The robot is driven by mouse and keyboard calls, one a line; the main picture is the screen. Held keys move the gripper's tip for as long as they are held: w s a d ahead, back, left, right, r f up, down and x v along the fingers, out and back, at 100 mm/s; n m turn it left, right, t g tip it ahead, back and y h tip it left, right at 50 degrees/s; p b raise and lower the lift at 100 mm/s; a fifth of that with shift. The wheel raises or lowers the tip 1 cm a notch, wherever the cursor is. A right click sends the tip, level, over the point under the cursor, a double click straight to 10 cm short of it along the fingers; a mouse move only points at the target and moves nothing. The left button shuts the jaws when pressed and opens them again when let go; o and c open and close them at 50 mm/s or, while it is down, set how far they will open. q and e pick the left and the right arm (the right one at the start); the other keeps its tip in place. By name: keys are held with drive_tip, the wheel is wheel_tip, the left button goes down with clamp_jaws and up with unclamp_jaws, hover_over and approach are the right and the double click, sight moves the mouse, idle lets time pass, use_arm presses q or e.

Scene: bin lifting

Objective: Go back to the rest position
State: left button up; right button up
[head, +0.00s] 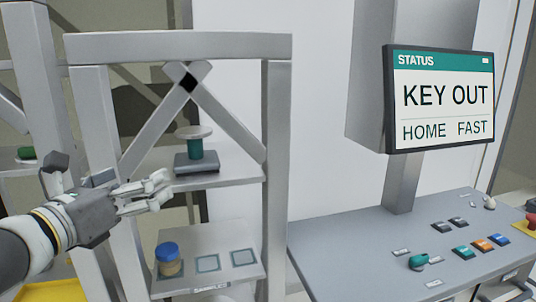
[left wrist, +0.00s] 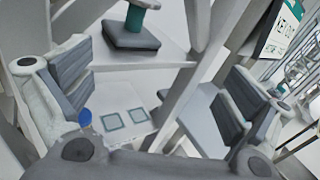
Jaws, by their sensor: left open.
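My left gripper (head: 160,190) is in front of the shelf rack, its arm coming in from the left. Its fingers are spread with nothing between them, as the left wrist view (left wrist: 157,88) also shows. A green spool-like piece with a pale round top (head: 194,145) stands on a dark block (head: 196,163) on the upper shelf, beyond and above the fingertips. A jar with a blue lid (head: 168,257) stands on the lower shelf, below the gripper. My right gripper is in neither view.
The grey rack frame (head: 276,160) stands close beside the gripper. The lower shelf has square outlines (head: 207,264). At right, a console (head: 350,250) carries a green key-like knob (head: 418,262) and several buttons. The screen (head: 440,98) reads "KEY OUT", "HOME", "FAST". A yellow surface (head: 45,292) shows bottom left.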

use_arm(q)
drive_tip(key=s+d+f+n+g+y, duration=0.2)
drive_tip(key=s+f+n+g, duration=0.1)
drive_tip(key=f+n, duration=1.05)
drive_tip(key=s+d+f+n+g+y, duration=0.1)
drive_tip(key=s+d+f+n+g, duration=0.15)
drive_tip(key=f+n, duration=1.05)
drive_tip(key=s+a+f+n+g+y, duration=0.25)
drive_tip(key=s+f+n+g, duration=0.65)
drive_tip(key=s+f, duration=1.15)
drive_tip(key=s+f+x, duration=0.1)
drive_tip(key=s+x, duration=0.2)
drive_tip(key=x, duration=1)
drive_tip(key=s+x, duration=0.2)
drive_tip(key=x, duration=1.1)
drive_tip(key=s+a+f+g+b, duration=0.1)
drive_tip(key=s+a+f, duration=0.2)
drive_tip(key=s+f, duration=1.4)
drive_tip(key=shift+s+f, duration=0.15)
drive_tip(key=shift+s, duration=0.35)
drive_tip(key=shift+c, duration=0.3)
